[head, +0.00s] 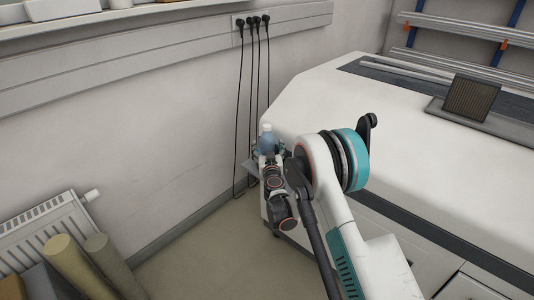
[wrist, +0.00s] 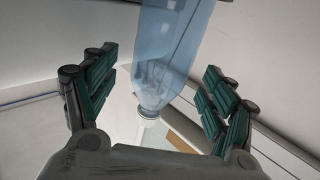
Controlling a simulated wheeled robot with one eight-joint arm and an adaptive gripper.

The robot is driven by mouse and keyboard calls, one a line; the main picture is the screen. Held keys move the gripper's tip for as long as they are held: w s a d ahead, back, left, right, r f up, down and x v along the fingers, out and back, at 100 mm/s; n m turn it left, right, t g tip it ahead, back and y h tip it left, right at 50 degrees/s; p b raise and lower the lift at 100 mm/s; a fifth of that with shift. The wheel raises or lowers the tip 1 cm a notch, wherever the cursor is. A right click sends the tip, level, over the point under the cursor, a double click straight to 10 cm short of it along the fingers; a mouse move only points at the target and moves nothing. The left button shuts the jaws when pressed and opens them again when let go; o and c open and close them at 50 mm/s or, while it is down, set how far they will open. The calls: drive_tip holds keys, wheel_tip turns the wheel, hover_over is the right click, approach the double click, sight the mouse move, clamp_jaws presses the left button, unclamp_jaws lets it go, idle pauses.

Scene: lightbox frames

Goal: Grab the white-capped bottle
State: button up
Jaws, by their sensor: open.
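The white-capped bottle (head: 267,142) is translucent blue and shows at the corner of the white cabinet in the head view, partly hidden by my gripper (head: 268,155). Its white cap (head: 266,127) is uppermost there. In the wrist view the bottle (wrist: 172,50) runs down from the top edge, with its narrow neck and pale cap end (wrist: 148,114) low in the picture. My gripper (wrist: 160,65) is open, with one teal-padded finger on each side of the bottle. Gaps show between the bottle and both fingers, and I see no contact.
The white cabinet (head: 330,95) fills the right side, with a dark mesh block (head: 468,98) on top. Black cables (head: 254,80) hang on the wall behind the bottle. A radiator (head: 45,222) and rolled material (head: 75,265) stand at lower left. Floor between is clear.

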drive_tip(key=w, duration=0.1)
drive_tip(key=w+b, duration=0.1)
drive_tip(key=shift+w+a+f, duration=0.25)
drive_tip(key=shift+w+f, duration=0.05)
drive_tip(key=shift+f, duration=0.1)
drive_tip(key=shift+w+r, duration=0.15)
drive_tip(key=shift+w, duration=0.35)
drive_tip(key=c, duration=1.2)
drive_tip(key=shift+r, duration=0.15)
